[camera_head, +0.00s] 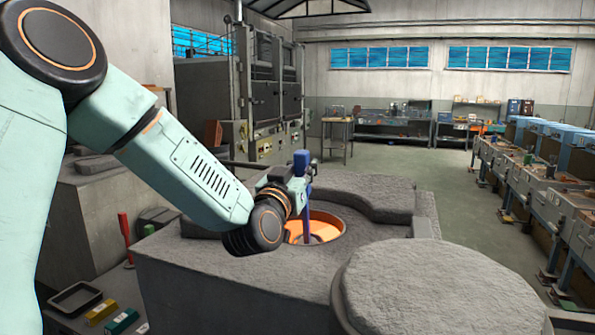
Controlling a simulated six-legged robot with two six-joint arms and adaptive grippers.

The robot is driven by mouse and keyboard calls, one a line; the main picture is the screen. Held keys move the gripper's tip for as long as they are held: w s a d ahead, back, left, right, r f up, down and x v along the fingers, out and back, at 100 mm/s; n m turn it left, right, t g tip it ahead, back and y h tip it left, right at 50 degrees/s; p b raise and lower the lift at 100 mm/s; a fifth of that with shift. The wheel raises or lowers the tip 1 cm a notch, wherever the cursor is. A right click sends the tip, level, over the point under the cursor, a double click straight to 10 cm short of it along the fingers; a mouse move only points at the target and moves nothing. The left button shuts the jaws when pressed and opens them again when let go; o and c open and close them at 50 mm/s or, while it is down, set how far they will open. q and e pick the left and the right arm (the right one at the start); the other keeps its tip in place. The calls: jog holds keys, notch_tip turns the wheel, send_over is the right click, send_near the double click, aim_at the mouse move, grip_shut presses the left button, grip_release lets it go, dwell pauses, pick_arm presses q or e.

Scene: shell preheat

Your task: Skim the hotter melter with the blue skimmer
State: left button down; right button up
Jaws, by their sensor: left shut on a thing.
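My left gripper (303,185) reaches in from the left and is shut on the blue skimmer (301,160). The skimmer stands roughly upright. Its blue top shows above the gripper, and its blue shaft runs down into the round opening of a melter (328,228). The opening glows bright orange inside. The skimmer's lower end is down in the glow, and I cannot tell how deep it sits. My wrist hides the left part of the opening. My right gripper is not in view.
A large round rough grey cover (440,290) fills the right foreground. A raised grey slab (365,195) lies behind the opening. At the lower left are a dark tray (75,298), a yellow block (101,312), a green block (122,321) and a red upright (125,228).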

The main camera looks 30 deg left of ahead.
pick_arm(q)
jog(key=shift+r, duration=0.2)
notch_tip(320, 180, up, 8)
jog(key=p, duration=0.6)
jog(key=shift+p, duration=0.3)
jog(key=shift+r, duration=1.4)
